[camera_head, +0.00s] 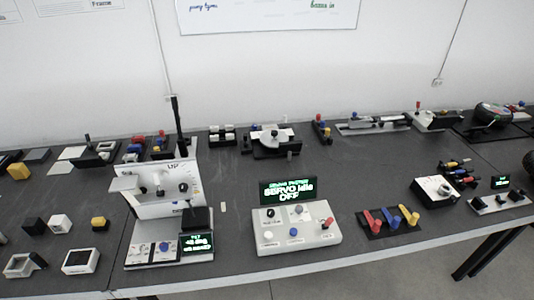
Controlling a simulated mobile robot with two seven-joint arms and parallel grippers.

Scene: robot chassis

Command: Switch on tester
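A grey-white control box (297,237) stands near the table's front edge at the centre. Its upright dark display (287,190) shows green text that reads roughly "SERVO idle OFF". On its top are a blue button (293,231), a white knob (268,236) and a red-tipped lever (327,222). To its left is a white upright machine (160,188) with a tall black post. Its base has buttons, among them a blue one (164,246), and a small lit display (197,242) too small to read. I cannot tell which device is the tester. Neither gripper is in view.
Red, blue and yellow levers (388,219) sit on a dark plate to the right. Small blocks lie at the left. Several devices line the back by the wall. Table between rows is mostly clear.

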